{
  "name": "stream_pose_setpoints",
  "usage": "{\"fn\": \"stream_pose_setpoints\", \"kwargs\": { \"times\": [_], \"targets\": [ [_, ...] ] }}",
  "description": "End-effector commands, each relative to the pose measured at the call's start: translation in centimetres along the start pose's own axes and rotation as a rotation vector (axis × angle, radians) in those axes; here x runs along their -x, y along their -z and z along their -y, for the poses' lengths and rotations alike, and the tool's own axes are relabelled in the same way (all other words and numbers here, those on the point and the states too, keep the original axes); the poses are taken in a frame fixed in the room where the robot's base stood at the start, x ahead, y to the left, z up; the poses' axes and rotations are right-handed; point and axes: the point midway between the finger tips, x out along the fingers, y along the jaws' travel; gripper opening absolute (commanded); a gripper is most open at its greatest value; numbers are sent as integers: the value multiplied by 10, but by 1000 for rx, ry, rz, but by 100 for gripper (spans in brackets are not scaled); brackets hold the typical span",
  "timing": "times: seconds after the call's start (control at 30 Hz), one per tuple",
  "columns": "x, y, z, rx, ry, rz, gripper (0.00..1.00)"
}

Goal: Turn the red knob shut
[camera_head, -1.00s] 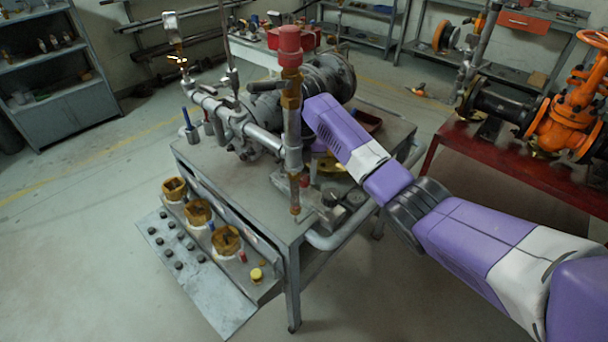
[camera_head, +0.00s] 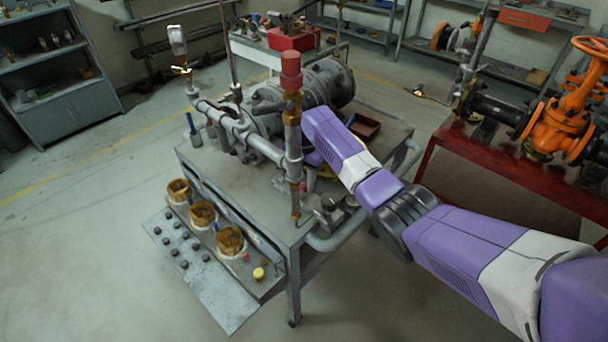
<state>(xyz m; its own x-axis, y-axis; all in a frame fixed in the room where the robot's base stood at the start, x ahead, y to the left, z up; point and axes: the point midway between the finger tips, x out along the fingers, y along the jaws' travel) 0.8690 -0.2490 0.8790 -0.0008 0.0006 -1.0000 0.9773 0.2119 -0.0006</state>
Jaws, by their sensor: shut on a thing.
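A red block-shaped cap (camera_head: 290,66) tops the upright brass and grey pipe (camera_head: 293,135) at the near edge of the workbench. I cannot tell whether this cap is the red knob; no other clear knob shows on the valve assembly (camera_head: 265,110). My purple and white arm reaches in from the right, its wrist end just right of the upright pipe and below the cap, apart from it. Only a dark purple bit of my gripper (camera_head: 313,157) shows behind the pipe. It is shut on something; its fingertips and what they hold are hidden.
The grey workbench (camera_head: 212,160) carries pipes and a gauge (camera_head: 178,42). A red table (camera_head: 500,160) with an orange valve (camera_head: 565,115) stands right. Floor is clear at left.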

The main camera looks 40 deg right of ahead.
Motion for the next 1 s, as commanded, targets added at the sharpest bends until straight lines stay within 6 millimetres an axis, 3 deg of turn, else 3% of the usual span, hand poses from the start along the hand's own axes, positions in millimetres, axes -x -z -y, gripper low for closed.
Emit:
{"fn": "stream_pose_setpoints", "kwargs": {
  "times": [0.6,1.0],
  "targets": [
    [4,-1,-1,-584,-1,1,0],
    [2,-2,-1,-871,-2,2,0]
  ]
}}
